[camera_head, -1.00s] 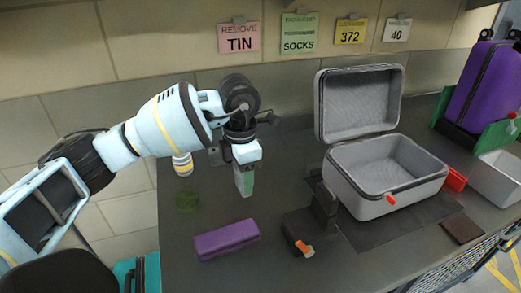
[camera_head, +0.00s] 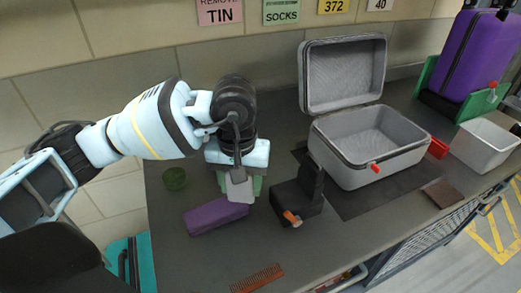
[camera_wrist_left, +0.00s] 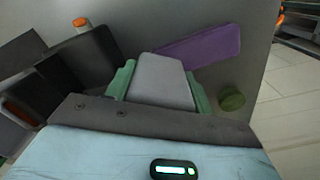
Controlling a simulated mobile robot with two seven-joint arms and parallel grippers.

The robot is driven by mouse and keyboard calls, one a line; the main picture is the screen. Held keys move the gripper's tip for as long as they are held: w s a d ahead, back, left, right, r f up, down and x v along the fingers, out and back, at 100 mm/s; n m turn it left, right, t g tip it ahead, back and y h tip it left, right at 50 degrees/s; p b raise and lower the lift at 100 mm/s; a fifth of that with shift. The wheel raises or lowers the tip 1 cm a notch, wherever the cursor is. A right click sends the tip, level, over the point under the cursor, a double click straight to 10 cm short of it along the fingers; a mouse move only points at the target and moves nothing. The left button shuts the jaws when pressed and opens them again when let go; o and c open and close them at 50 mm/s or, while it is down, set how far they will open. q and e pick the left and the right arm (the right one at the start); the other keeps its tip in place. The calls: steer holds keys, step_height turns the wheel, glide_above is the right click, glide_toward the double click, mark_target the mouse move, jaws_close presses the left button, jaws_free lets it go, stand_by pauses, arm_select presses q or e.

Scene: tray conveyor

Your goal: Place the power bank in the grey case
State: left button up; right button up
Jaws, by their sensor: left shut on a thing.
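The grey case (camera_head: 375,170) stands open on the dark table to the right of my left gripper. Its lid is raised at the back and its grey inside looks empty. My left gripper (camera_head: 240,184) points down, its green fingertips shut on a flat light-grey slab, which looks like the power bank (camera_head: 240,190). In the left wrist view the power bank (camera_wrist_left: 162,82) sits between the green fingers. The gripper is just behind the purple case and left of the black stand, apart from the grey case. My right gripper is not in view.
A purple case (camera_head: 215,217) lies in front of my gripper. A black stand with an orange tab (camera_head: 297,203) is between gripper and grey case. A green round thing (camera_head: 174,179), a red-brown comb (camera_head: 257,278), a brown wallet (camera_head: 444,193) and a white bin (camera_head: 484,147) lie around.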

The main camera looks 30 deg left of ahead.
arm_select(q)
steer(key=m, duration=0.2)
steer(key=s+d+m, duration=0.1)
steer(key=shift+s+f+m, duration=0.1)
steer(key=shift+m, duration=0.3)
